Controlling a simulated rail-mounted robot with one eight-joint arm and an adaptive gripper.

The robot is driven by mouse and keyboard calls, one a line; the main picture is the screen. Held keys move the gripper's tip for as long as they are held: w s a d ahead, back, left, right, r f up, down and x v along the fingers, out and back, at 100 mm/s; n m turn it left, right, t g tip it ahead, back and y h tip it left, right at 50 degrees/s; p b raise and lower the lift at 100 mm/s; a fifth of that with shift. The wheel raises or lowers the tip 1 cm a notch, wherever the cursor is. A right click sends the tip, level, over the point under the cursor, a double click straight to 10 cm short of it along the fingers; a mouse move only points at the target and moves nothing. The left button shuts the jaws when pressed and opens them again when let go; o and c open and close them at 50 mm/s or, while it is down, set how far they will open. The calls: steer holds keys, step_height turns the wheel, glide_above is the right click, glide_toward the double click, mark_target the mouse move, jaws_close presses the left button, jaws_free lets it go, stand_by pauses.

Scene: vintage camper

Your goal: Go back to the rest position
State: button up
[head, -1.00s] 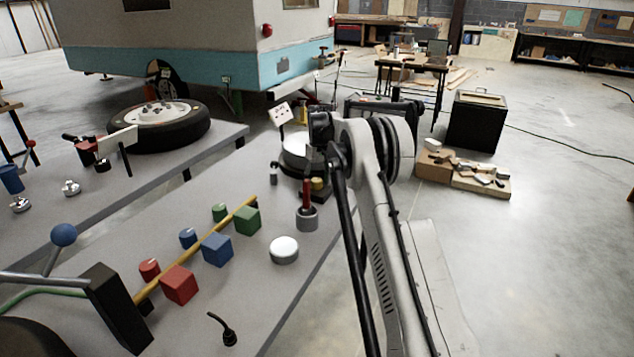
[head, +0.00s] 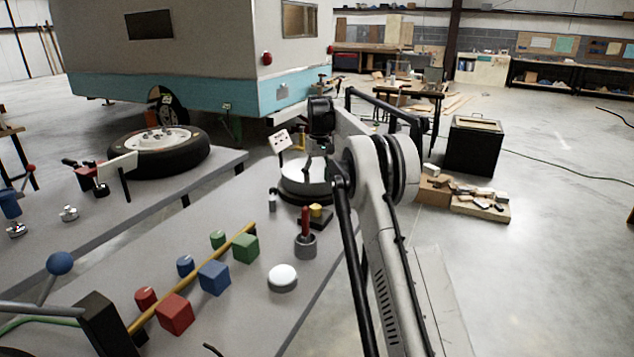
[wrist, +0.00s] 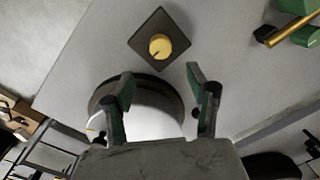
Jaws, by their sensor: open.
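My gripper (wrist: 160,75) is open and empty, its two green-and-dark fingers spread apart in the wrist view. It hangs above the table, over a round white disc (wrist: 150,122) with a dark rim. A yellow knob (wrist: 160,46) on a dark square plate (wrist: 141,39) lies beyond the fingertips, apart from them. In the head view my wrist is upright above the disc (head: 300,174), and the knob (head: 316,210) is just in front of it. The fingers are small and hard to make out there.
The grey table (head: 215,215) holds a red-handled dark cup (head: 305,240), a white round button (head: 282,278), and red, blue and green blocks along a yellow rod (head: 205,270). A small panel (head: 280,140) stands behind the disc. A camper (head: 200,60) stands further back.

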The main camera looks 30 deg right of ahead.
stand_by(0.3)
steer(key=s+a+r+t, duration=0.3)
steer(key=s+a+r, duration=1.35)
steer(key=s, duration=0.45)
steer(key=s+a+f+t, duration=0.1)
steer(key=s+a+f, duration=0.2)
steer(key=s, duration=0.7)
steer(key=s+a+f+t, duration=0.1)
steer(key=s+a+f, duration=0.2)
steer(key=s, duration=0.7)
steer(key=s+a+f+t, duration=0.2)
steer(key=s+a+f, duration=0.1)
steer(key=s, duration=0.7)
steer(key=shift+a+f+m+h, duration=0.25)
steer(key=shift+f+m+h, duration=0.05)
steer(key=shift+f, duration=0.6)
steer(key=shift+s, duration=0.1)
